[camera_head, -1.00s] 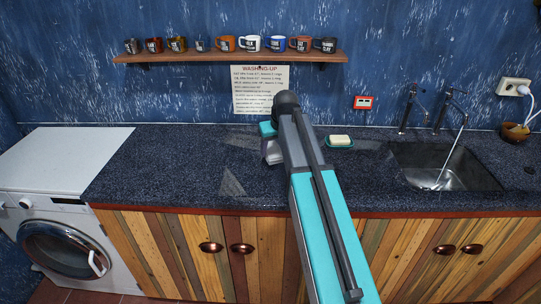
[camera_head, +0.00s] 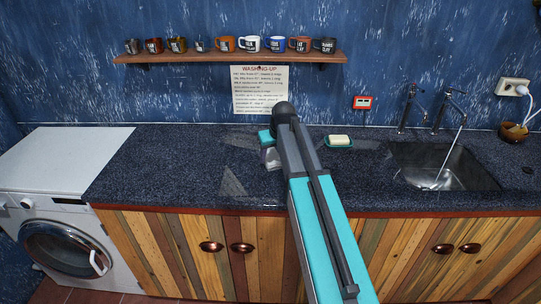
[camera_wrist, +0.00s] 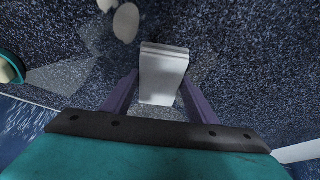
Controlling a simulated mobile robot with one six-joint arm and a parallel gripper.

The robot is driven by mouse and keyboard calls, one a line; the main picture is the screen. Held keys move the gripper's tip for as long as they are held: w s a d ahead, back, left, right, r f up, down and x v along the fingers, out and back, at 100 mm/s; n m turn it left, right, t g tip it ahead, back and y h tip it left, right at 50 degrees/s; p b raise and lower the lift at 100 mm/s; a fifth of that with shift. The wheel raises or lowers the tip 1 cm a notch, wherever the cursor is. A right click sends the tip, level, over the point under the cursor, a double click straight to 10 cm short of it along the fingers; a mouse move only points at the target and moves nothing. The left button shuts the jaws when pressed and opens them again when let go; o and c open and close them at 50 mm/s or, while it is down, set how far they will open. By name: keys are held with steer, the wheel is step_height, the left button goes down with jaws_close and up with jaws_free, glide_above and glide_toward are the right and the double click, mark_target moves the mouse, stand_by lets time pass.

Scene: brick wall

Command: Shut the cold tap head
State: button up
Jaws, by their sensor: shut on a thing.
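Two metal taps, the left one (camera_head: 405,112) and the right one (camera_head: 439,108), stand behind the sink (camera_head: 480,180) in the head view. Water (camera_head: 452,155) runs from the right tap into the basin. I cannot tell which tap is the cold one. My gripper (camera_wrist: 160,85) is far to the left of the taps, low over the worktop. Its purple fingers are on both sides of a pale grey block (camera_wrist: 163,68) and shut on it. The block also shows partly below the arm in the head view (camera_head: 271,158). The taps are outside the wrist view.
A soap dish (camera_head: 338,146) with soap lies between my arm and the sink. A bowl (camera_head: 513,132) and a wall socket (camera_head: 513,87) are right of the taps. Several mugs stand on the shelf (camera_head: 230,57). The worktop (camera_head: 160,165) at left is clear.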

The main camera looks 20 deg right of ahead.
steer(key=shift+f, duration=0.15)
steer(key=o, duration=0.9)
steer(key=shift+b+v, duration=0.8)
steer(key=shift+v, duration=5.35)
steer(key=shift+w, duration=0.15)
